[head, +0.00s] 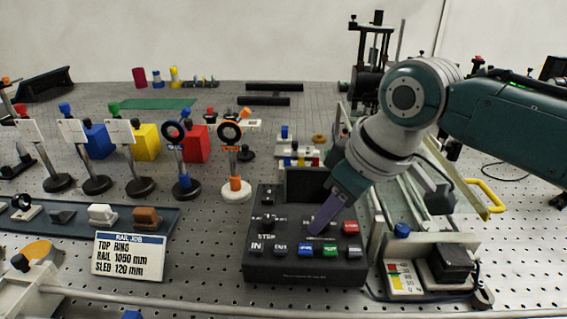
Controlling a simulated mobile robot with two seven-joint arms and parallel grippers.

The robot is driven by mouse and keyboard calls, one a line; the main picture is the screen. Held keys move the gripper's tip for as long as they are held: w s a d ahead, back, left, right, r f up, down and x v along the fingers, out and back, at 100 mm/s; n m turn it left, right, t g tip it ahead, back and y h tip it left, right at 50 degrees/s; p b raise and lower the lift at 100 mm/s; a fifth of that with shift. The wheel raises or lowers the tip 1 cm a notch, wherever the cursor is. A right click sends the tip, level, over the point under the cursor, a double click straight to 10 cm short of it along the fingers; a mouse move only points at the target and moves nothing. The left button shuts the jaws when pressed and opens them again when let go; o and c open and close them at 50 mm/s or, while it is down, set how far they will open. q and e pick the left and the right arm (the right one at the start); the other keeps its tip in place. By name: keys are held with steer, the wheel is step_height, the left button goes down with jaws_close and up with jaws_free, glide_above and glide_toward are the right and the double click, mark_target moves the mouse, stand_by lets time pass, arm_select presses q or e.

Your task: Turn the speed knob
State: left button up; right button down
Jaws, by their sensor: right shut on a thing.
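The black control box (305,272) stands on the bench in the lower middle. My right gripper (318,229) reaches down from the upper right, with purple fingers tilted onto the right half of the panel. It is shut on the speed knob, which the fingers mostly hide. My left gripper is not in view.
A red button (351,227) sits just right of my fingers. A rail-job sign (129,257) stands left of the box. A small unit with a card (403,279) stands at its right. Posts with optics, such as the orange-ringed one (235,189), stand behind left.

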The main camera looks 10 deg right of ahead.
steer(key=m+p, duration=0.2)
steer(key=m+h+p, duration=0.1)
steer(key=shift+s+a+r, duration=0.1)
steer(key=shift+a+r, duration=0.1)
steer(key=shift+r, duration=0.05)
steer(key=shift+f+m+t+h+p, duration=0.15)
steer(key=shift+m+h+p, duration=0.15)
steer(key=shift+m+p, duration=0.4)
steer(key=shift+f+m+t+h+p, duration=0.15)
steer(key=shift+m+h+p, duration=0.25)
steer(key=shift+m, duration=0.5)
steer(key=c, duration=0.7)
jaws_free()
